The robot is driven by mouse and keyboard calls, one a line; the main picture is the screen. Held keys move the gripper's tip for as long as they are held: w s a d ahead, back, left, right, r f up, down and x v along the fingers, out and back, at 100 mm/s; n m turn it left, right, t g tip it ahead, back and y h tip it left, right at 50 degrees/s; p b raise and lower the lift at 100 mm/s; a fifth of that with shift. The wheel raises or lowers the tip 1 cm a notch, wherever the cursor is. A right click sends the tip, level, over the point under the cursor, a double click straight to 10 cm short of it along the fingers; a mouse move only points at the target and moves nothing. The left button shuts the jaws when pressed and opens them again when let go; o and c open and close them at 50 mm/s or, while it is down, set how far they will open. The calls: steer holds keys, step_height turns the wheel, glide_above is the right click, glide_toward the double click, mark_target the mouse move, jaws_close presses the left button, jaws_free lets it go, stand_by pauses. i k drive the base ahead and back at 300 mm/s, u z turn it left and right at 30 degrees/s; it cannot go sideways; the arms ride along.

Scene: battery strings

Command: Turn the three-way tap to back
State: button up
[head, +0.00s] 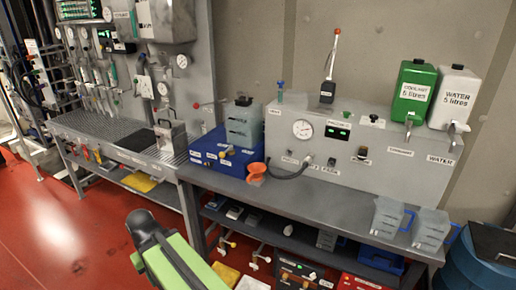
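The three-way tap cannot be told for certain at this size. A black and green part of my arm shows at the bottom, in front of the bench. No gripper fingers can be made out, and nothing is seen held.
A grey bench (300,203) carries a blue unit (222,153), an orange funnel (257,171), a grey console (385,140) and two clear jugs (388,217). Green (414,92) and white (455,97) containers stand on top. The red floor (50,225) at left is clear.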

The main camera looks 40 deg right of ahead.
mark_target(221, 154)
steer(key=z, duration=1)
steer(key=k, duration=1.3)
steer(key=u, duration=0.3)
steer(key=i, duration=1.6)
steer(key=z, duration=0.3)
